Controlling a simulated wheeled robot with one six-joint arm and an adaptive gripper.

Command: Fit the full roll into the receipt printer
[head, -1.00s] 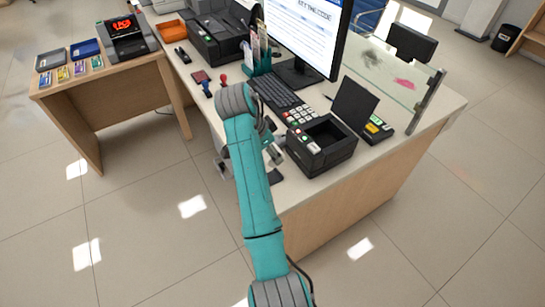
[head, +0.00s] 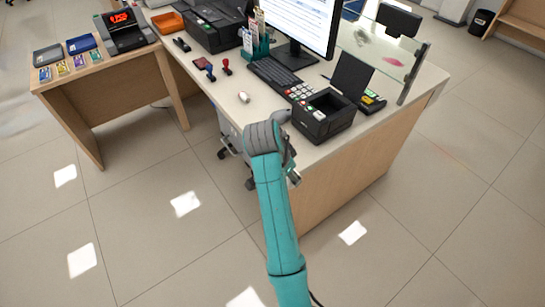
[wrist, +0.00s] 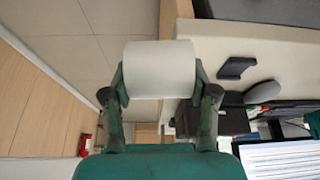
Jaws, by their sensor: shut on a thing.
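The receipt printer (head: 322,118) is a black box on the counter near its front right edge. Its top compartment is open and looks empty, and its dark lid stands raised behind. In the wrist view, my gripper (wrist: 161,88) is shut on a white paper roll (wrist: 160,66), one finger at each end of it. In the head view my gripper is mostly hidden behind my own wrist, at the counter's front edge, left of and below the printer. The roll cannot be made out there.
A keypad (head: 300,91), keyboard (head: 278,80) and monitor (head: 297,25) stand behind the printer. A glass screen (head: 385,50) rises to its right. A small white object (head: 244,97) and stamps (head: 210,72) lie left. The counter's front left stretch is clear.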

